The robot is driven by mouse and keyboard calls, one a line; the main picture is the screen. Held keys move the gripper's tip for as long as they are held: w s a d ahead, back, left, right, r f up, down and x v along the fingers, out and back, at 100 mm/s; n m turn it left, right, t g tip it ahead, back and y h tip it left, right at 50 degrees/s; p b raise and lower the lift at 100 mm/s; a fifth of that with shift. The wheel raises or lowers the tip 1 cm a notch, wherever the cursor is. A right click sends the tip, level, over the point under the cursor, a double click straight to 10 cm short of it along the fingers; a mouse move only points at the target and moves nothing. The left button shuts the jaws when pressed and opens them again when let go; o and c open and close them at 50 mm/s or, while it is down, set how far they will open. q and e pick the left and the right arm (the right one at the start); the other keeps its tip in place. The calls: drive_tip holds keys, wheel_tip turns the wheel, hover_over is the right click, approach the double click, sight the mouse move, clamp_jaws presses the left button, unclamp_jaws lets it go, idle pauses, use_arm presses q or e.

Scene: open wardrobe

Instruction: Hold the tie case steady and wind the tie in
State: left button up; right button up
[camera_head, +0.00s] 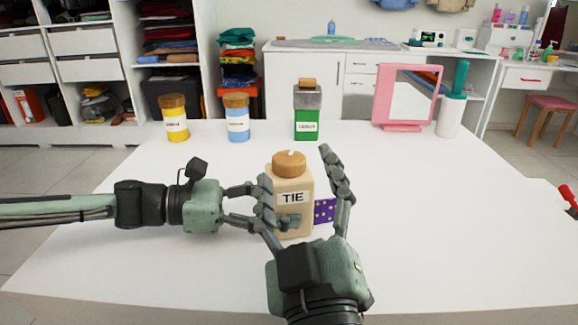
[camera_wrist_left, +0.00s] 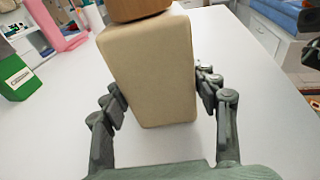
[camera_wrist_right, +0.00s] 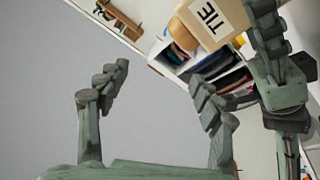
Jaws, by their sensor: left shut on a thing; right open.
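The beige tie case (camera_head: 293,182), with a round wooden knob on top and a TIE label, stands upright on the white table. A purple tie end with yellow dots (camera_head: 324,211) sticks out of its right side. My left gripper (camera_head: 277,208) is shut on the case's body from the left; in the left wrist view the case (camera_wrist_left: 150,70) sits between its fingers. My right gripper (camera_head: 295,167) is open, its fingers spread around the knob side of the case from the front. In the right wrist view, nothing lies between its fingers (camera_wrist_right: 158,85), and the case (camera_wrist_right: 205,25) shows above.
A yellow jar (camera_head: 175,120), a blue jar (camera_head: 237,120) and a green box (camera_head: 307,115) stand at the table's back. A pink-framed mirror (camera_head: 405,98) and a white bottle with a teal top (camera_head: 452,105) stand back right.

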sight(304, 164)
drive_tip(key=d+f+m+g+y, duration=0.2)
drive_tip(key=m+g+y, duration=0.2)
drive_tip(key=m, duration=0.7)
drive_tip(key=s+d+f+m+g+y, duration=0.1)
drive_tip(key=m+g+y, duration=0.3)
drive_tip(key=m, duration=0.7)
drive_tip(key=s+d+f+m+g+y, duration=0.1)
drive_tip(key=d+f+m+g+y, duration=0.1)
drive_tip(key=m+g, duration=0.6)
drive_tip(key=shift+s+d+f+m+y, duration=0.15)
drive_tip(key=shift+f+m+y, duration=0.3)
drive_tip(key=shift+m+y, duration=0.35)
drive_tip(key=shift+s+d+f+m+y, duration=0.15)
drive_tip(key=shift+f+m+y, duration=0.35)
drive_tip(key=shift+m, duration=0.5)
drive_tip(key=w+d+r+n+t, duration=0.2)
drive_tip(key=w+d+r+t, duration=0.15)
drive_tip(key=w+r, duration=0.2)
drive_tip(key=x, duration=0.8)
drive_tip(key=f+x, duration=0.1)
drive_tip(key=x, duration=0.2)
drive_tip(key=shift+w+a, duration=0.3)
